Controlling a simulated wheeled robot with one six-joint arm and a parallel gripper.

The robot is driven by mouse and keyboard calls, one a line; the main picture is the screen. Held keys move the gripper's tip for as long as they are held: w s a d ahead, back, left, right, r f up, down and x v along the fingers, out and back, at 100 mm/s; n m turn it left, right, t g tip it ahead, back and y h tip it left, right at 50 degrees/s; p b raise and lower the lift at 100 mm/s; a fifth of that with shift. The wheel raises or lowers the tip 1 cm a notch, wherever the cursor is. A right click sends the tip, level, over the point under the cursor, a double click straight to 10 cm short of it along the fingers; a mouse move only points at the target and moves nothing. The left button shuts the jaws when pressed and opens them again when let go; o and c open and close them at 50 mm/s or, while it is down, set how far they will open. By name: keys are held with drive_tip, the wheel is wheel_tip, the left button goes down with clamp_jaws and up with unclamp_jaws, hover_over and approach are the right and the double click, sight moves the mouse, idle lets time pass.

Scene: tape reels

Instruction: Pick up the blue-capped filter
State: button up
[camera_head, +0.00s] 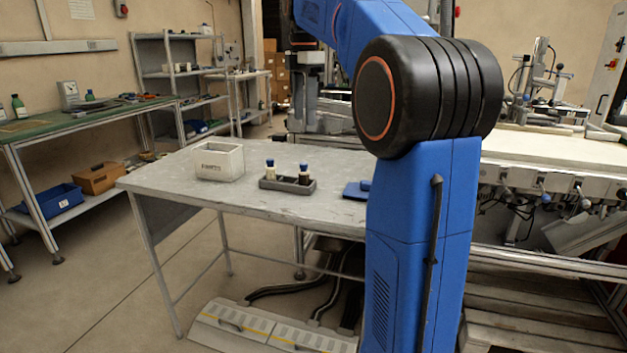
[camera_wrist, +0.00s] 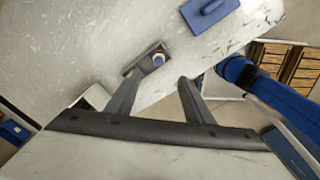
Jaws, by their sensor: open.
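A small dark grey tray (camera_head: 287,185) stands on the metal table. It holds two upright blue-capped pieces: a pale-bodied filter (camera_head: 270,170) on the left and a dark-bodied one (camera_head: 304,175) on the right. In the wrist view I see the tray (camera_wrist: 143,62) and one blue cap (camera_wrist: 158,59); the other cap does not show, and I cannot tell which this is. My gripper (camera_wrist: 160,79) is open and empty, its two fingers apart, with the tray beyond the fingertips. Its fingertips are not clear in the head view.
A white bin (camera_head: 219,161) stands left of the tray on the table (camera_head: 240,200). A flat blue object (camera_head: 357,190) lies to the right, partly hidden by my arm; it also shows in the wrist view (camera_wrist: 208,12). The table's front is bare.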

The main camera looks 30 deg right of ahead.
sight(304, 163)
wheel_tip(304, 163, down, 11)
drive_tip(key=shift+r, duration=0.1)
drive_tip(key=shift+w+f, duration=0.15)
drive_tip(key=shift+f, duration=3)
drive_tip(key=c, duration=1.1)
